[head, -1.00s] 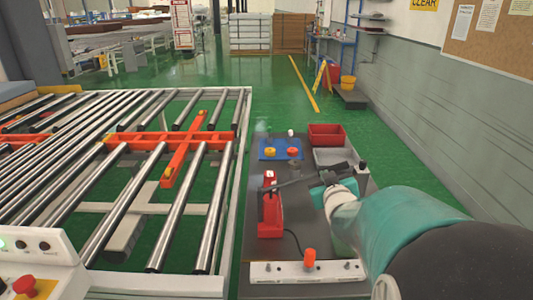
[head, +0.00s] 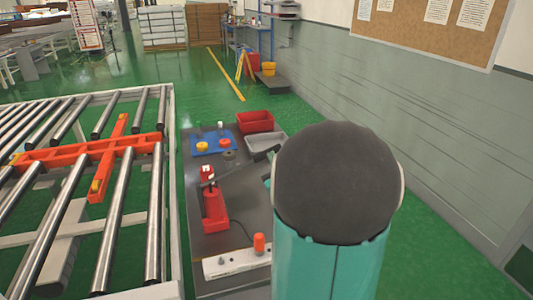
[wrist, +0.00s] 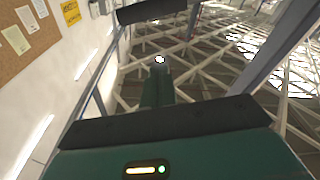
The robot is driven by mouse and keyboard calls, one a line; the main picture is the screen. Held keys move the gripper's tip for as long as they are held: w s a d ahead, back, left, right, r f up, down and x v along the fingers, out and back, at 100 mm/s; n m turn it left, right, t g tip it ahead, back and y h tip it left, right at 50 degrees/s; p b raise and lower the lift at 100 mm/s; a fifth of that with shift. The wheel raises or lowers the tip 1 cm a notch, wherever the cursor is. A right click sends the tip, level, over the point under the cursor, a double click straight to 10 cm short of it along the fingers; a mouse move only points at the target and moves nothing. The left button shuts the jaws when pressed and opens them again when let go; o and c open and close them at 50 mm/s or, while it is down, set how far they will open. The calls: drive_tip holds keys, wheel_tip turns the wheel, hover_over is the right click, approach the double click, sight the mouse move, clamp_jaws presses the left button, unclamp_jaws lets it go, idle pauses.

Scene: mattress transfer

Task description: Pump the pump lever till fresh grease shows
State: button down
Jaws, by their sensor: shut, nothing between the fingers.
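The red pump (head: 214,210) stands on the dark bench in the head view. Its dark pump lever (head: 245,166) slants up to the right from the pump head, its far end close to my arm. My gripper (wrist: 160,122) shows in the wrist view as a teal body with a dark edge; it is shut and empty. A dark bar crosses the top of the wrist view. I make out no grease.
The bench (head: 205,150) carries a blue mat (head: 212,144) with yellow and red pieces, a red bin (head: 255,122), a grey tray (head: 265,143) and a pale plate (head: 235,263) with an orange-red cap. A roller conveyor (head: 168,190) stands left. Green floor is clear right of the bench.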

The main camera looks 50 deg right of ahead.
sight(267, 151)
drive_tip(key=x, duration=1)
drive_tip(key=shift+s+d+f, duration=0.1)
drive_tip(key=shift+s+f, duration=0.15)
drive_tip(key=shift+f, duration=0.35)
drive_tip(key=shift+s+d+f, duration=0.1)
drive_tip(key=shift+s+f, duration=0.15)
drive_tip(key=shift+f, duration=0.4)
drive_tip(key=shift+s+d+f, duration=0.15)
drive_tip(key=shift+s+f, duration=0.1)
drive_tip(key=shift+f, duration=0.35)
